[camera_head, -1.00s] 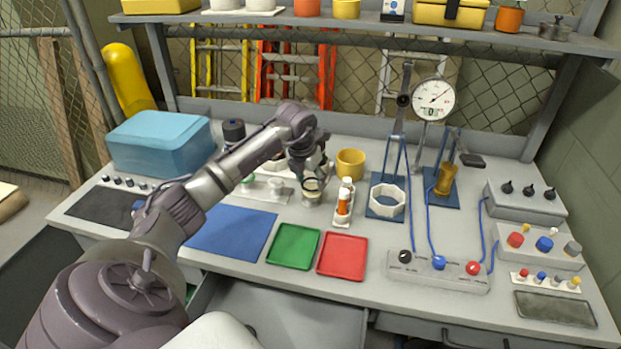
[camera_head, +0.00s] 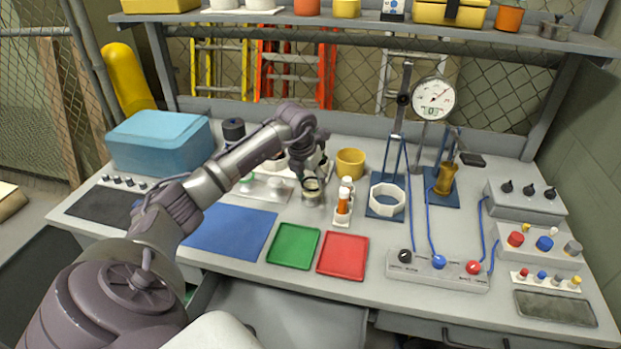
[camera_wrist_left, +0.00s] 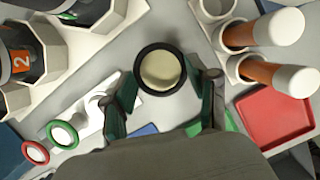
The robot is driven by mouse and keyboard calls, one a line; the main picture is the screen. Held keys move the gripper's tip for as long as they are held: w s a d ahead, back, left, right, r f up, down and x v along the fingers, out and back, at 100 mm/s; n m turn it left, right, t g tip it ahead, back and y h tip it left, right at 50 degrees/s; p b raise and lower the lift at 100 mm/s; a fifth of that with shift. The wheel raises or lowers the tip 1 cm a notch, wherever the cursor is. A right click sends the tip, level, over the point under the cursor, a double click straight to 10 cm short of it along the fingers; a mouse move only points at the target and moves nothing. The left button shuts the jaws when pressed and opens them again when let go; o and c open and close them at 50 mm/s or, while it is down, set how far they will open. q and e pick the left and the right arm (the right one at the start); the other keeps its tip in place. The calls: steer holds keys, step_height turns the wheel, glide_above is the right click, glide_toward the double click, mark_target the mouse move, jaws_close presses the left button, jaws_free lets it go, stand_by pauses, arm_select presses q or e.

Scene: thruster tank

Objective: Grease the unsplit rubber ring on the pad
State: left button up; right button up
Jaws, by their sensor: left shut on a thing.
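My left gripper (camera_head: 312,182) is over the middle of the bench, pointing down at a small round grey pot (camera_head: 312,197). In the left wrist view, the fingers of the left gripper (camera_wrist_left: 167,92) are shut on a black rubber ring (camera_wrist_left: 139,78). The ring looks whole, with no split visible. A cream round pad (camera_wrist_left: 160,71) shows through its middle. The ring is level over the pad; whether it touches is hard to tell. My right gripper is not in view.
A white rack with orange vials (camera_head: 343,205) stands close on the right. A yellow cup (camera_head: 350,162) is behind it. Green (camera_head: 293,246) and red (camera_head: 342,256) trays and a blue mat (camera_head: 232,231) lie in front. Green- and red-rimmed discs (camera_wrist_left: 62,134) show at lower left in the wrist view.

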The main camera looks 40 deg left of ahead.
arm_select(q)
steer(key=shift+f+b, duration=0.35)
steer(key=shift+f, duration=0.2)
stand_by(0.4)
steer(key=shift+r+n+y+p, duration=0.1)
steer(key=shift+n+y+p, duration=0.35)
steer(key=shift+n, duration=0.75)
steer(key=shift+n+g, duration=0.3)
steer(key=shift+n, duration=0.8)
steer(key=shift+a+f+m, duration=0.1)
steer(key=shift+f+m, duration=0.1)
steer(key=shift+m, duration=0.3)
steer(key=m+b, duration=0.1)
steer(key=m, duration=0.1)
steer(key=shift+m+h, duration=0.3)
steer(key=shift+h, duration=0.05)
steer(key=m, duration=0.3)
steer(key=shift+h+b, duration=0.4)
steer(key=m+h, duration=0.1)
steer(key=m, duration=0.1)
steer(key=shift+m, duration=0.3)
